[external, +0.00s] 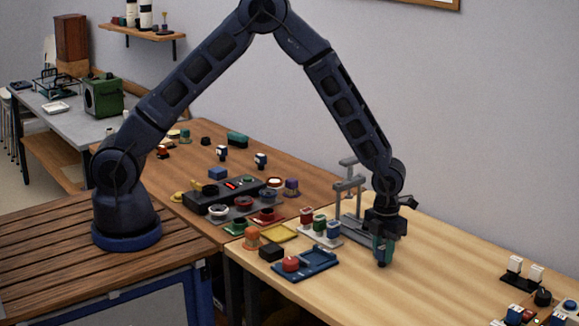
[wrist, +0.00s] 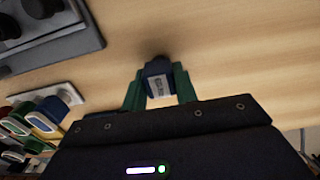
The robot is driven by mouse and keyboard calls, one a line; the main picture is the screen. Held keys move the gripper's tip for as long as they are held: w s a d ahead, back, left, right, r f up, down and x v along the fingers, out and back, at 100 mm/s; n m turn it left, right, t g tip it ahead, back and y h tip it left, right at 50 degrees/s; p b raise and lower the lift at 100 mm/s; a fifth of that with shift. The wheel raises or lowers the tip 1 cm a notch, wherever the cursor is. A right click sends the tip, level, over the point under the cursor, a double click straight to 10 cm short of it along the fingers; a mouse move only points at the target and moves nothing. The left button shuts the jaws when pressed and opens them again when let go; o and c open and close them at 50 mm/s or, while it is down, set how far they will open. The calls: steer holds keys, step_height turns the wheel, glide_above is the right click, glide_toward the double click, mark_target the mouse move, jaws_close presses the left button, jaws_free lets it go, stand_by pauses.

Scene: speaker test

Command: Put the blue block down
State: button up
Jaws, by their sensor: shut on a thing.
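My gripper (external: 382,256) points down over the light wooden table at the right. In the wrist view its green fingers (wrist: 159,76) are shut on a dark blue block (wrist: 157,68) with a pale, marked face. The block's dark lower end shows under the fingers in the external view (external: 382,264). A dark shadow lies close by it on the wood; I cannot tell whether the block touches the table. The fingers hide its sides.
A grey stand (external: 349,205) is just left of my gripper. A row of coloured blocks (external: 319,226) and a blue tray (external: 318,264) are further left. Black switches (external: 520,275) stand at the far right. The light table (external: 440,265) between is clear.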

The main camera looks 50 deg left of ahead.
mark_target(383, 247)
steer(key=o, duration=1)
steer(key=shift+c, duration=0.2)
step_height(383, 247, up, 12)
steer(key=s+a+r+n+t, duration=0.1)
steer(key=s+a+r+n, duration=0.1)
steer(key=a+r+n, duration=0.85)
steer(key=s+a+r+n+t, duration=0.15)
steer(key=a+r+n, duration=0.45)
steer(key=a+r, duration=0.9)
steer(key=s+a+r+n+t, duration=0.1)
steer(key=s+a+n+t, duration=0.1)
steer(key=s+a+n, duration=1.7)
steer(key=s+a, duration=0.3)
steer(key=shift+r, duration=0.4)
